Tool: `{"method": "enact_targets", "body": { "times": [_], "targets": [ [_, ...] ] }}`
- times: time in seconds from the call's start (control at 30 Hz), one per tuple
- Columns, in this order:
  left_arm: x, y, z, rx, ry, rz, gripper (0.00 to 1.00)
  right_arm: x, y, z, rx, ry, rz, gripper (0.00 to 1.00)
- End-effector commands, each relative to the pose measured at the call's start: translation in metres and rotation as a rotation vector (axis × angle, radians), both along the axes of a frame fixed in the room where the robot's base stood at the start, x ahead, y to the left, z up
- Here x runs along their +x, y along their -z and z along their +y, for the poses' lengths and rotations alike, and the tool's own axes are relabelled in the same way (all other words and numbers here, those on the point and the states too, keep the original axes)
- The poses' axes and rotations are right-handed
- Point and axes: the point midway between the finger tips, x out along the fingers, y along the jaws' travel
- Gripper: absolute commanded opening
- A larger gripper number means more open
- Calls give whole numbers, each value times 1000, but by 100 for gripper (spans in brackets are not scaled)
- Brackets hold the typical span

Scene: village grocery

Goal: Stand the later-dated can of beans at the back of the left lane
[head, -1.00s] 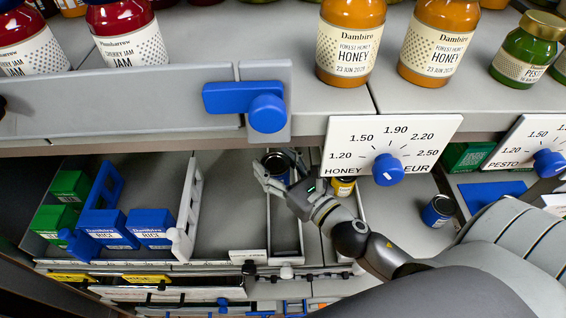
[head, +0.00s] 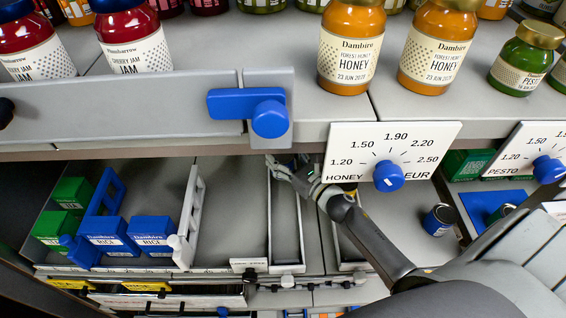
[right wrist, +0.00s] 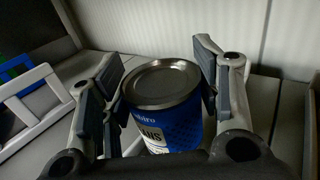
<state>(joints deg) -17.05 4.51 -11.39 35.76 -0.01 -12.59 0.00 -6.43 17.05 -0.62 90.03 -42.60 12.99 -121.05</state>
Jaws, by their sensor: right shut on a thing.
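My right gripper (right wrist: 158,95) is shut on a blue can of beans (right wrist: 172,125) with a bare metal lid. The can is upright; part of its label shows, but no date can be read. In the head view the right gripper (head: 281,170) is at the back of the lower shelf, above a narrow lane (head: 285,225) between grey dividers, under the upper shelf edge. The can is hidden there. Another blue can (head: 438,220) stands to the right of my arm; its date is unreadable. My left gripper is out of view.
A wide empty lane (head: 232,215) lies left of the narrow one, beyond it a white divider (head: 188,218) and blue rice boxes (head: 152,232). The upper shelf with honey jars (head: 350,45) and a price dial sign (head: 392,150) overhangs the space.

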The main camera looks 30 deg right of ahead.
Motion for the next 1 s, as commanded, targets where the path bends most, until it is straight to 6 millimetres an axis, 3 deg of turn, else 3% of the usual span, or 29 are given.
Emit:
{"method": "enact_targets", "body": {
  "times": [0.2, 0.6, 0.63, 0.7, 0.8, 1.0],
  "targets": [
    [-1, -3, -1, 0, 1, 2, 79, 0, 25, 0, 3, 1, 0, 26],
    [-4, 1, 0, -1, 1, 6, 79, -1, 32, 1, 0, -1, -1, 26],
    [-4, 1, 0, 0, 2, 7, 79, -1, 33, 1, 0, 0, 1, 59],
    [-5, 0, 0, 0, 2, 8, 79, -1, 31, 1, 0, 0, 1, 68],
    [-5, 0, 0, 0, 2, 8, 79, -1, 31, 1, 0, 0, 2, 79],
    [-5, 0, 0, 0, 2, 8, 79, -1, 31, 1, 0, 0, 2, 79]
  ]
}}
